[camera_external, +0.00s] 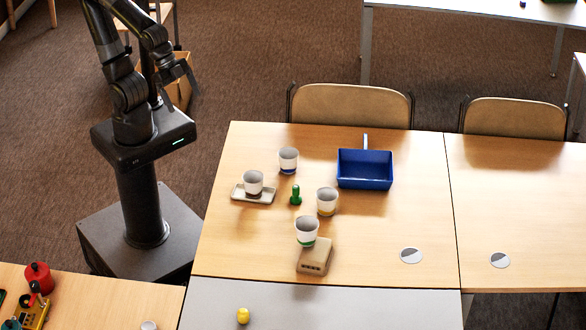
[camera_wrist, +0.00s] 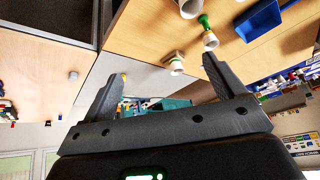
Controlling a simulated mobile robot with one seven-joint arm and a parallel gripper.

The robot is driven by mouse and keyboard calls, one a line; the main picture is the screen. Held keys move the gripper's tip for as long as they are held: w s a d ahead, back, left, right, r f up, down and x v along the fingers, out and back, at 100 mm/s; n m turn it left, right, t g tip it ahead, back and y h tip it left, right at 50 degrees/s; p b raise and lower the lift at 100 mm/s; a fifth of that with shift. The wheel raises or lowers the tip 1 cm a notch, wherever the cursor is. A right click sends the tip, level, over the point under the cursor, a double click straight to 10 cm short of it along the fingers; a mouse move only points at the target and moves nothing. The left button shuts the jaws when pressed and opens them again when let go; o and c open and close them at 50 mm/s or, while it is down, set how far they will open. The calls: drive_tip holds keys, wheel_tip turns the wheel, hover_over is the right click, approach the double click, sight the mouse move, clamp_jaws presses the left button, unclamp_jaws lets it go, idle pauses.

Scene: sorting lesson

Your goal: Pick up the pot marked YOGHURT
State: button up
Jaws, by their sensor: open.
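Several white pots with coloured bands stand on the wooden table (camera_external: 400,220); no lettering is readable, so I cannot tell which is marked YOGHURT. A blue-banded pot (camera_external: 288,158) is at the back. A brown-banded pot (camera_external: 253,178) stands on a small pale tray (camera_external: 238,194). A yellow-banded pot (camera_external: 327,198) is right of the middle. A green-banded pot (camera_external: 306,228) is at the far end of a beige block (camera_external: 315,260), seemingly on it. My gripper (camera_external: 188,76) is raised left of the table, away from every pot. Its fingers (camera_wrist: 162,70) are spread and empty in the wrist view.
A blue open bin (camera_external: 364,170) is at the table's back right. A small green peg-like object (camera_external: 296,195) stands among the pots. Chairs (camera_external: 350,106) line the far edge. A small yellow object (camera_external: 243,316) is on the grey front table (camera_external: 340,305). The table's right side is mostly clear.

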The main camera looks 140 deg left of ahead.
drive_tip(key=w+a+f+n+y, duration=0.1)
drive_tip(key=w+a+f, duration=0.3)
drive_tip(key=a, duration=0.3)
drive_tip(key=w+a+f+n+y, duration=0.1)
drive_tip(key=w+a+f+n, duration=0.1)
drive_tip(key=w+a+f, duration=0.3)
drive_tip(key=n, duration=0.2)
approach(296, 165)
drive_tip(key=shift+s+a+f, duration=0.1)
drive_tip(key=shift+s+f, duration=0.25)
drive_tip(key=shift+s, duration=0.15)
drive_tip(key=shift+x, duration=2.6)
drive_tip(key=shift+w+a+r, duration=0.1)
drive_tip(key=shift+a, duration=0.05)
drive_tip(key=shift+c, duration=0.6)
drive_tip(key=c, duration=0.9)
